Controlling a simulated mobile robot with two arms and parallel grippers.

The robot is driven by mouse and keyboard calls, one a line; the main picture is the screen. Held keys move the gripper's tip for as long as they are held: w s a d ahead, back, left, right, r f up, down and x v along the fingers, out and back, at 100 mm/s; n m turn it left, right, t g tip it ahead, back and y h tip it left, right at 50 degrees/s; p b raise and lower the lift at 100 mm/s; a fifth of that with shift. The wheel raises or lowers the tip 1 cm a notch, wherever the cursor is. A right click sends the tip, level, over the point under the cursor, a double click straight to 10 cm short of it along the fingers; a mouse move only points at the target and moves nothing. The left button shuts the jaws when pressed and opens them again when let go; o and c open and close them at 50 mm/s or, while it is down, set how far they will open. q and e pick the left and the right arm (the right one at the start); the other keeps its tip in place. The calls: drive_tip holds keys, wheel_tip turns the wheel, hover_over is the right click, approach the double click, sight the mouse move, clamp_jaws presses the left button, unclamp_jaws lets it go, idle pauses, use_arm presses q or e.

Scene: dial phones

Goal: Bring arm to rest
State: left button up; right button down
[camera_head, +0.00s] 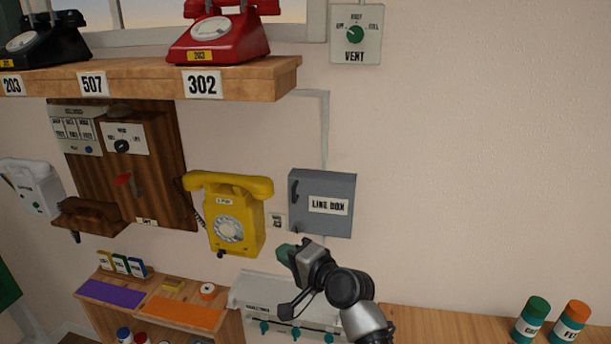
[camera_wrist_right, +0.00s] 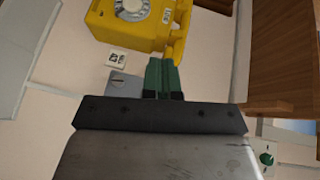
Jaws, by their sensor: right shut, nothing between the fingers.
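My right gripper (camera_head: 286,250) reaches up from the lower middle of the head view. Its green fingertips are together and empty, just below and right of the yellow wall phone (camera_head: 228,215) and below the grey line box (camera_head: 322,205). In the right wrist view the closed green fingers (camera_wrist_right: 162,78) point toward the yellow phone (camera_wrist_right: 135,25), with the wall behind them. Whether the fingertips touch anything is not clear. The yellow handset lies across the top of its phone. My left gripper is not in view.
A wooden shelf (camera_head: 245,80) above carries a red phone (camera_head: 215,40) and a black phone (camera_head: 45,42). A white unit with knobs (camera_head: 265,295) is below my gripper. Green (camera_head: 531,318) and orange (camera_head: 571,322) capped jars stand at right. The wall at right is bare.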

drive_tip(key=s+d+f+n+g+h, duration=0.3)
drive_tip(key=s+d+f+n+h, duration=0.15)
drive_tip(key=s+d+f, duration=0.95)
drive_tip(key=s+d+f+n+g+h, duration=0.2)
drive_tip(key=s+d+h, duration=0.2)
drive_tip(key=s+d, duration=0.5)
drive_tip(key=s+d+f+n+g+h, duration=0.15)
drive_tip(key=s+d+h, duration=0.3)
drive_tip(key=s, duration=0.95)
wheel_tip(320, 180, down, 28)
drive_tip(key=g+b, duration=0.2)
drive_tip(key=b, duration=0.2)
use_arm(q)
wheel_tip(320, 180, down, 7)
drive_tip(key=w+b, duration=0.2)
drive_tip(key=b, duration=0.1)
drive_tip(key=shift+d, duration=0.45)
use_arm(e)
drive_tip(key=s+d+f, duration=0.1)
drive_tip(key=s+f, duration=0.7)
drive_tip(key=f, duration=0.2)
drive_tip(key=s+d+f+g, duration=0.1)
drive_tip(key=s+d+f, duration=0.1)
drive_tip(key=s+f, duration=0.6)
wheel_tip(320, 180, down, 3)
drive_tip(key=shift+s+d+f+n, duration=0.2)
drive_tip(key=shift+s+n, duration=0.1)
drive_tip(key=shift+n, duration=0.1)
